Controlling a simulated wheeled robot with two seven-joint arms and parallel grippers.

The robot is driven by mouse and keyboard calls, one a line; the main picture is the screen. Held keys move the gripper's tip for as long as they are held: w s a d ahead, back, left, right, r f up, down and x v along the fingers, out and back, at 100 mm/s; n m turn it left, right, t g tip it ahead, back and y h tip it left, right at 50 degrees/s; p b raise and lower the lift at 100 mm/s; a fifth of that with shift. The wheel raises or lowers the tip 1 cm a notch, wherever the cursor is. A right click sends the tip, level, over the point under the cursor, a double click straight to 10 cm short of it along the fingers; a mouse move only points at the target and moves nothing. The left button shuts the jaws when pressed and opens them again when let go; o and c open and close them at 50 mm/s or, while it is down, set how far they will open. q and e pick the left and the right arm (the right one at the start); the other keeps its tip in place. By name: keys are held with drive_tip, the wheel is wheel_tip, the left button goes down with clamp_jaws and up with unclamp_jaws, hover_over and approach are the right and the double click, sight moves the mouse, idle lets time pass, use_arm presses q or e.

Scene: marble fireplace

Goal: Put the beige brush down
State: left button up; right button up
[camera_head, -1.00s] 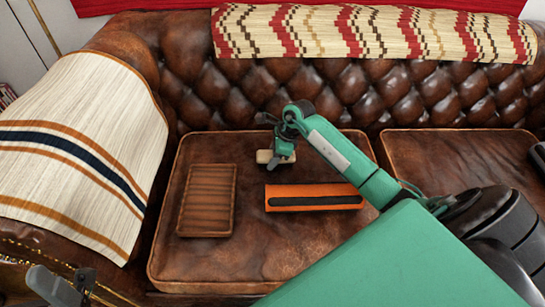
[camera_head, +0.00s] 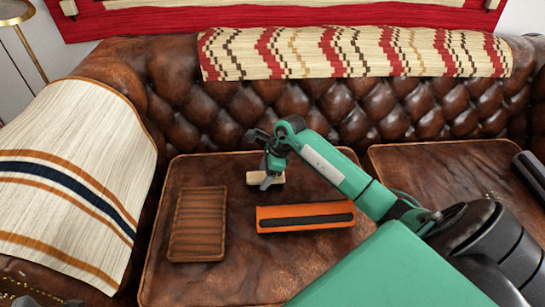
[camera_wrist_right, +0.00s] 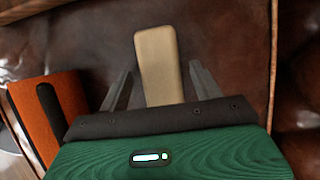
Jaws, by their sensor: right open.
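The beige brush (camera_head: 277,180) lies on the brown leather seat cushion, behind the orange case. In the right wrist view the brush (camera_wrist_right: 158,60) lies between the two spread fingers, with a gap on each side. My right gripper (camera_head: 266,183) is open at the brush, which it partly hides in the head view; it also shows in the right wrist view (camera_wrist_right: 158,82). At the lower left edge of the head view only a small dark part shows, and my left gripper cannot be made out.
An orange case with a dark strip (camera_head: 270,226) lies in front of the brush. A ribbed brown wooden tray (camera_head: 198,222) lies to the left. The tufted sofa back (camera_head: 215,110) rises behind. A striped blanket (camera_head: 90,135) covers the left armrest.

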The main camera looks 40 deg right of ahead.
drive_tip(key=p+v, duration=0.1)
drive_tip(key=v, duration=0.8)
drive_tip(key=shift+d+r+p, duration=0.1)
drive_tip(key=shift+r+p, duration=0.25)
drive_tip(key=shift+p, duration=0.05)
drive_tip(key=s+a+r+m+g+y, duration=0.1)
drive_tip(key=s+a+y, duration=0.4)
drive_tip(key=a, duration=0.6)
drive_tip(key=s+a+m+y, duration=0.1)
drive_tip(key=s+a+y, duration=0.4)
drive_tip(key=a, duration=0.6)
drive_tip(key=s+a+r+m+y, duration=0.5)
drive_tip(key=s+a+r+y, duration=0.25)
drive_tip(key=a+r, duration=0.2)
use_arm(q)
drive_tip(key=w+d+f+n+g+y, duration=0.2)
drive_tip(key=w+d+f+g+y, duration=0.1)
drive_tip(key=w+f+g, duration=0.2)
drive_tip(key=shift+w+f, duration=0.4)
use_arm(e)
drive_tip(key=s+d+r+n+t+h, duration=0.1)
drive_tip(key=d+r+n+t+h, duration=0.2)
drive_tip(key=n+t, duration=0.9)
drive_tip(key=s+d+r+n+t+h, duration=0.2)
drive_tip(key=r+n+t+h, duration=0.6)
drive_tip(key=n+t, duration=0.5)
drive_tip(key=shift+d+r+n+h, duration=0.2)
drive_tip(key=shift+d+n+h, duration=0.8)
drive_tip(key=shift+n, duration=3.1)
